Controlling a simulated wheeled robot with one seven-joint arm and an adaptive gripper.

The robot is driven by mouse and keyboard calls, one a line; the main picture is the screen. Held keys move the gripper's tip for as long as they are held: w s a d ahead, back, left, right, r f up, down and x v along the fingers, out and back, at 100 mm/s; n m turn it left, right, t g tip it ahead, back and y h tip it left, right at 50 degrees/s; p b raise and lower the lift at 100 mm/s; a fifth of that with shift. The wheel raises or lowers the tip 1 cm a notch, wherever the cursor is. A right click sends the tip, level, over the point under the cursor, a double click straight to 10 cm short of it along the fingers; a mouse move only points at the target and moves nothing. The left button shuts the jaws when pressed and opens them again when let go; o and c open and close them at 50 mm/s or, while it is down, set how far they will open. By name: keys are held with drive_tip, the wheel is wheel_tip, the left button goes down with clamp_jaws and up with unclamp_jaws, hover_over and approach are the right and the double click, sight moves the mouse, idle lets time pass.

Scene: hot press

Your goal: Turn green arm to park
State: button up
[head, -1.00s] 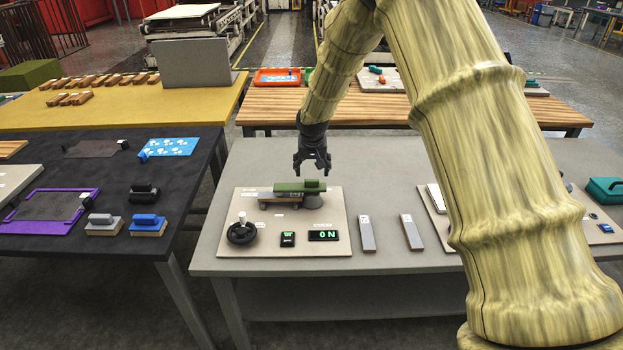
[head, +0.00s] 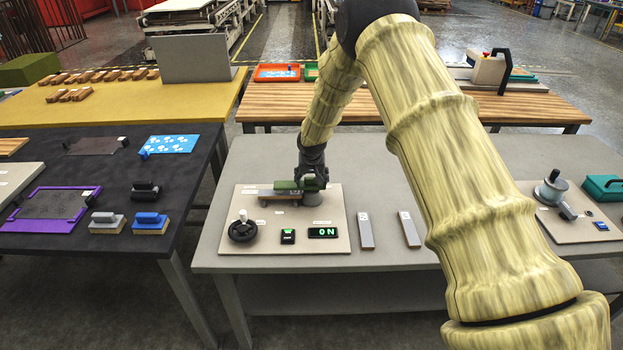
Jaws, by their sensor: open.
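The green arm (head: 286,185) lies crosswise over a flat grey plate (head: 266,193) on the hot press board (head: 230,220). My gripper (head: 312,184) is lowered onto the right end of the green arm, with its fingers pointing down around or beside it. I cannot tell whether the fingers touch it. The gripper hides the right end of the green arm and most of the round grey base below it. A display (head: 323,232) at the front of the board reads ON in green.
A black handwheel (head: 242,230) with a white knob and a small black switch box (head: 288,236) stand at the board's front. Two grey bars (head: 366,231) (head: 410,229) lie to the right. Another board with a spool (head: 551,188) is farther right.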

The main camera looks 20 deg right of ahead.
drive_tip(key=c, duration=1.5)
drive_tip(key=shift+o, duration=0.2)
drive_tip(key=shift+f, duration=0.1)
